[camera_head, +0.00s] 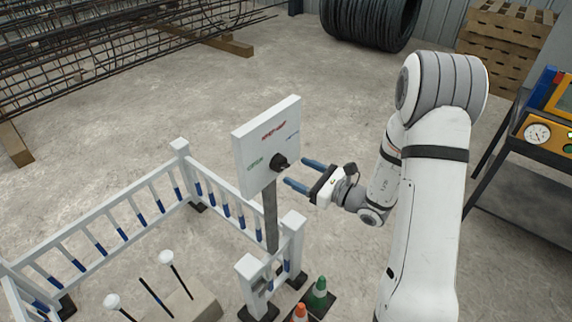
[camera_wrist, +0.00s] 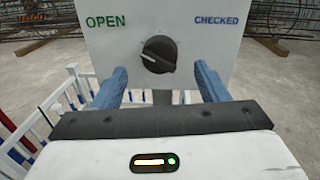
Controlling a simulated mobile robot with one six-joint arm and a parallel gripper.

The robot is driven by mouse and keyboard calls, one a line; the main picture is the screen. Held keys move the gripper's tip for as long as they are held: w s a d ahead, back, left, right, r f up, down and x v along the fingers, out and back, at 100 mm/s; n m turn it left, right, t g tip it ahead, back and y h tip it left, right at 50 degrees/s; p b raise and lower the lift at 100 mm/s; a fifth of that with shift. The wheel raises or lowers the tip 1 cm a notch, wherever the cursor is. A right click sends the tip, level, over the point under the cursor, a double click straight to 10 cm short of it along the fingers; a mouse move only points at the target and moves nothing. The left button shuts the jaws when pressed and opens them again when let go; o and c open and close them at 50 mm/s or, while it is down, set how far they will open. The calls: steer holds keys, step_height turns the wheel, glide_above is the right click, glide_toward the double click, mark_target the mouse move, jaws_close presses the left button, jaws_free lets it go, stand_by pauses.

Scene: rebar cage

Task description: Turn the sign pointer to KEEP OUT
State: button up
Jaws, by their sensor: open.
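The white sign board (camera_head: 252,139) stands on a grey post, with green lettering at left, red lettering at top and a third label at right. In the wrist view the board (camera_wrist: 220,48) shows OPEN in green and CHECKED in blue; the red label is out of that view. The black round pointer knob (camera_head: 279,163) sits at the board's lower middle. In the wrist view the knob (camera_wrist: 159,54) has a faint pale mark on its left side. My gripper (camera_head: 295,172) is open in front of the knob, its blue fingers apart on either side, not closed on it.
A white railing (camera_head: 120,218) with blue-marked bars surrounds the sign post. Green (camera_head: 319,293) and orange (camera_head: 300,312) cones stand below my gripper. A cart with a gauge panel (camera_head: 542,134) is at right. Open concrete floor lies behind the sign.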

mark_target(286, 167)
steer(key=p+x, duration=0.1)
steer(key=x, duration=0.4)
steer(key=shift+w+a, duration=0.1)
steer(key=shift+a, duration=0.05)
steer(key=c, duration=1)
steer(key=shift+m, duration=0.4)
steer(key=m, duration=0.5)
steer(key=shift+m, duration=0.3)
steer(key=m, duration=0.3)
steer(key=m+t+p, duration=0.1)
steer(key=m, duration=0.1)
steer(key=shift+w+f+m+p, duration=0.1)
steer(key=shift+f+m+p, duration=0.1)
steer(key=shift+m+p, duration=0.15)
